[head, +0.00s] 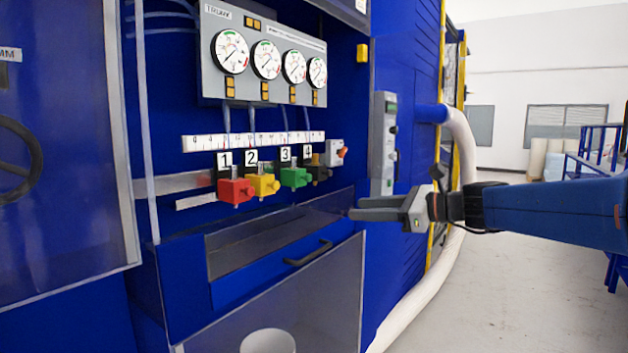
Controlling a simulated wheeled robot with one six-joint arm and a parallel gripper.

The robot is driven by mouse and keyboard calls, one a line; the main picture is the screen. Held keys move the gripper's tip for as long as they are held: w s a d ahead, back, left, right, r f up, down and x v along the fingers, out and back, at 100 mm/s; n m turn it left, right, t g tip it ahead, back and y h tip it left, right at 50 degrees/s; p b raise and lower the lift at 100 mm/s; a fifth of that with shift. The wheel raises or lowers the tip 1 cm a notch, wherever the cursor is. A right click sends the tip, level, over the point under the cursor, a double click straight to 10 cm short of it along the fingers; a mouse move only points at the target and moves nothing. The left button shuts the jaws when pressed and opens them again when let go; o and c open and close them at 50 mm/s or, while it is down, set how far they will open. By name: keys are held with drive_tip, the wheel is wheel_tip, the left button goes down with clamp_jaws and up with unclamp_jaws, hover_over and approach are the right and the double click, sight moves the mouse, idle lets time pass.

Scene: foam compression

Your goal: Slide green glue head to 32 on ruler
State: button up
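The green glue head (295,178), under the number 3 label, hangs below the white ruler (250,140). A red head (235,191) is furthest left, under number 1. The ruler's figures are too small to read. My gripper (352,209) reaches in from the right, below and to the right of the heads, apart from them. Its fingers are seen nearly side-on, so I cannot tell how far apart they are. Nothing shows held in it.
Four gauges on a grey panel (265,60) are above the ruler. A grey control box (384,145) stands right of the heads. Below are a drawer handle (308,253) and a white bucket (268,342). A clear door (60,150) is at left. Open floor lies at right.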

sight(311, 177)
drive_tip(key=w+d+r+m+t+y, duration=0.1)
drive_tip(key=w+d+r+m+t, duration=0.15)
drive_tip(key=w+r, duration=0.25)
drive_tip(key=shift+m+g, duration=0.35)
drive_tip(key=shift+m, duration=0.1)
drive_tip(key=x, duration=1.8)
drive_tip(key=shift+a+f, duration=0.1)
drive_tip(key=shift+f, duration=0.1)
drive_tip(key=shift+c, duration=0.2)
clamp_jaws()
